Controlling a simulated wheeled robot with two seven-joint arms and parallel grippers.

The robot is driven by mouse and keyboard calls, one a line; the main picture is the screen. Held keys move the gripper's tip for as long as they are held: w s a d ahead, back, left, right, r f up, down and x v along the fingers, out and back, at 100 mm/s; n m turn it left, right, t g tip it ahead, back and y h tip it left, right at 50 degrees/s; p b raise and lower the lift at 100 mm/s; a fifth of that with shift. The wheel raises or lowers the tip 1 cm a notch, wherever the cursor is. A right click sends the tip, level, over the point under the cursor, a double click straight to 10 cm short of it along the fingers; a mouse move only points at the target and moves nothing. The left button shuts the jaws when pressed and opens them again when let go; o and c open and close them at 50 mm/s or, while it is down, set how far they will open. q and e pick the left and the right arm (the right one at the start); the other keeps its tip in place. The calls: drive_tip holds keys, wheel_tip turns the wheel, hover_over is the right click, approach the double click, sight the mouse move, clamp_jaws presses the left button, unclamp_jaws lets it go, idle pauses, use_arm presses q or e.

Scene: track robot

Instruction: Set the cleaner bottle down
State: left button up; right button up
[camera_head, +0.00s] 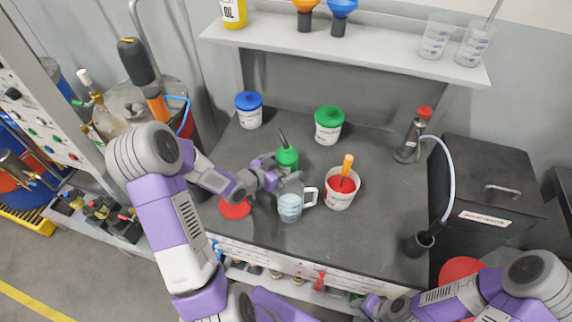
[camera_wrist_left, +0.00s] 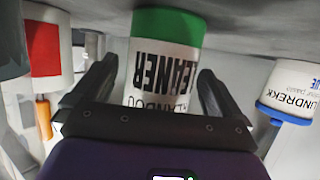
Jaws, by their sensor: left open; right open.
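The cleaner bottle (camera_head: 287,157) has a green top and a dark nozzle in the head view. It appears to stand upright on the dark bench (camera_head: 385,235). In the upside-down left wrist view its white label (camera_wrist_left: 160,75) reads CLEANER, and its green end meets the grey surface. My left gripper (camera_head: 277,180) is at the bottle. Its open fingers (camera_wrist_left: 157,78) lie on either side of the bottle, with visible gaps. The arm and gripper hide the bottle's lower part in the head view. My right gripper (camera_head: 374,307) is open and empty at the bench's front edge.
A clear jug (camera_head: 290,207) and a white tub with an orange handle (camera_head: 341,190) stand close right of the bottle. A blue-lidded tub (camera_head: 249,112) and green-lidded tub (camera_head: 328,127) stand behind. A red disc (camera_head: 235,209) lies at left. The bench's middle right is clear.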

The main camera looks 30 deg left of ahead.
use_arm(q)
drive_tip(key=p+v, duration=0.2)
drive_tip(key=v, duration=0.9)
drive_tip(key=shift+d, duration=0.1)
